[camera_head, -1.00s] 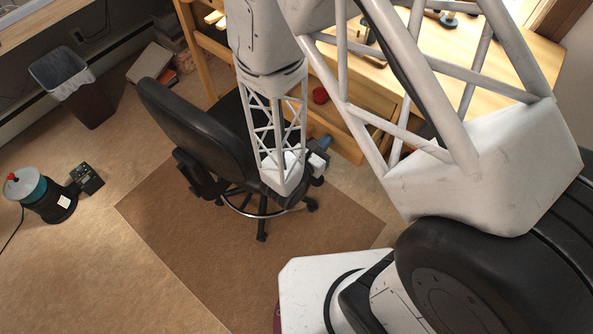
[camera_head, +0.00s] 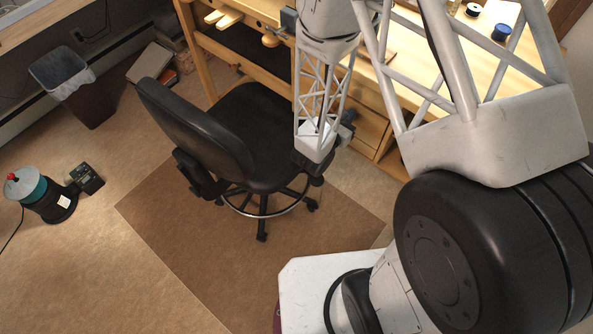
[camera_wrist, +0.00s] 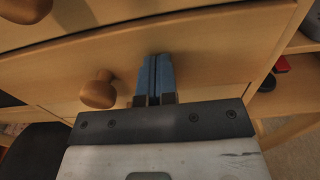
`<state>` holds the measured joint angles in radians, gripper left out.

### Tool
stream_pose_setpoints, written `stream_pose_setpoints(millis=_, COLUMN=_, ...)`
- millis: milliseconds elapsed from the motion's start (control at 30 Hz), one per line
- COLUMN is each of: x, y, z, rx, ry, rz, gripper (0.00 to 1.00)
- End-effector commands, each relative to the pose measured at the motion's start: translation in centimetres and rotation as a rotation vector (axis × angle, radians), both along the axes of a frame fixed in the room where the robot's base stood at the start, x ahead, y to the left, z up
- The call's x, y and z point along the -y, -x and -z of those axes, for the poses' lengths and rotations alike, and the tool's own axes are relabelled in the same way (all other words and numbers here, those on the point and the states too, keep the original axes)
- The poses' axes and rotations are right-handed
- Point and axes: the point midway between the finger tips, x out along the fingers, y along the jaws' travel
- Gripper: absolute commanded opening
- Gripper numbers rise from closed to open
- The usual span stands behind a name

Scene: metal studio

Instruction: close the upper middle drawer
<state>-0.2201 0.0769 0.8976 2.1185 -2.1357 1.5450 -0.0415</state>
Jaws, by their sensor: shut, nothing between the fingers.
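In the wrist view my gripper (camera_wrist: 157,62) is shut and empty. Its blue fingertips are at a wooden drawer front (camera_wrist: 215,50), touching it or very close. A round wooden knob (camera_wrist: 98,90) is on this front, left of the fingers. Another knob (camera_wrist: 25,8) is on the front above, across a thin seam. In the head view the desk's drawer fronts (camera_head: 370,98) show to the right of my forearm, with no drawer clearly jutting out. My arm hides part of them, and I cannot tell whether the drawer is fully flush.
A black office chair (camera_head: 262,135) stands close to the left of my forearm on a brown mat (camera_head: 185,235). The wooden desk (camera_head: 465,50) has spools on top.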

Motion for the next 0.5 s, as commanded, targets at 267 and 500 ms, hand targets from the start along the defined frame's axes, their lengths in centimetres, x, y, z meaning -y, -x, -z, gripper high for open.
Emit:
stream_pose_setpoints(millis=267, x=0.93, y=-1.0, z=-0.02, rx=0.001, ry=-0.001, rz=0.001, gripper=0.0)
stream_pose_setpoints(millis=500, x=1.14, y=-1.28, z=-0.06, rx=0.003, ry=-0.003, rz=0.006, gripper=0.0)
